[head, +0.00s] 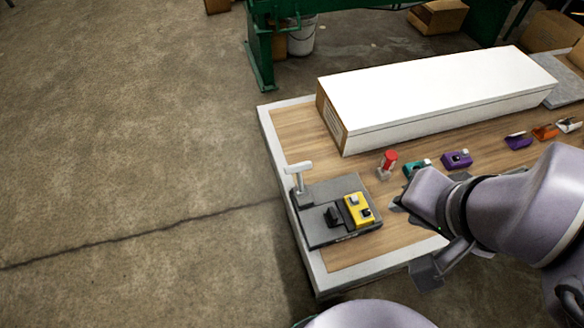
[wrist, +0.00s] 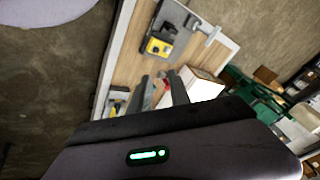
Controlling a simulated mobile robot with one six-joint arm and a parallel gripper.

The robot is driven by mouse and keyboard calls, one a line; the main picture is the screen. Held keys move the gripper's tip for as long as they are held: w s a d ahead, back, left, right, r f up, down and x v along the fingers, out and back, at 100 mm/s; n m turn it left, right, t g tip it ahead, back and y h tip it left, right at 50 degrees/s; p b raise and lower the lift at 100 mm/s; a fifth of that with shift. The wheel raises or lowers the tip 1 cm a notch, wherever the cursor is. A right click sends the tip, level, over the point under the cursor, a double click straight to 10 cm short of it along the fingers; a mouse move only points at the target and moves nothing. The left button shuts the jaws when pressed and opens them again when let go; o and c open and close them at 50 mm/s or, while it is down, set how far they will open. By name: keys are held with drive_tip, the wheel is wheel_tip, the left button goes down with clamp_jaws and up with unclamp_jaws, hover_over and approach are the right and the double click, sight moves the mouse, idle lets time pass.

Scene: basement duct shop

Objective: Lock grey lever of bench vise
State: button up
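The bench vise (head: 322,231) is a dark grey block near the left front corner of the workbench. Its light grey lever (head: 298,168) is a T-shaped handle on a post at the vise's far left corner, standing up. A yellow block (head: 359,210) with grey and black parts on top sits in the vise. The wrist view shows the vise (wrist: 183,20), the yellow block (wrist: 158,47) and the lever (wrist: 212,33) at the top. My gripper (head: 412,238) is to the right of the vise, apart from it, with its fingers (wrist: 167,92) spread and nothing between them.
A long white box (head: 435,95) lies along the bench's back. A red-topped part (head: 389,160), a teal part (head: 416,167) and a purple part (head: 456,159) stand between it and my arm. Open floor (head: 130,160) lies left of the bench.

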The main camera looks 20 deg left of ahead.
drive_tip(key=w+a+f+n+g+h, duration=0.1)
drive_tip(key=w+n, duration=0.1)
drive_tip(key=w+a+f+n+g+h, duration=0.1)
drive_tip(key=w+f+n, duration=0.1)
drive_tip(key=w+a+f+n+g+h, duration=0.1)
drive_tip(key=g+h, duration=0.1)
drive_tip(key=shift+w+a+f+n+p, duration=0.2)
drive_tip(key=shift+w+f+n+p, duration=0.1)
drive_tip(key=shift+w+n, duration=0.1)
clamp_jaws()
drive_tip(key=w+a+f+n+t+h, duration=0.2)
drive_tip(key=w+a+f+n+h, duration=0.45)
drive_tip(key=a, duration=0.35)
drive_tip(key=s+a+f+n+t, duration=0.1)
drive_tip(key=a+f+n+t, duration=0.3)
drive_tip(key=a, duration=0.5)
drive_tip(key=s+a+f+n+t+y+p, duration=0.1)
drive_tip(key=s+a+f+n+t, duration=0.1)
drive_tip(key=a+f+n+t, duration=0.2)
drive_tip(key=a+f+t, duration=0.2)
drive_tip(key=a+f, duration=0.2)
drive_tip(key=f, duration=0.1)
drive_tip(key=shift+s+a, duration=0.2)
drive_tip(key=shift+a, duration=0.2)
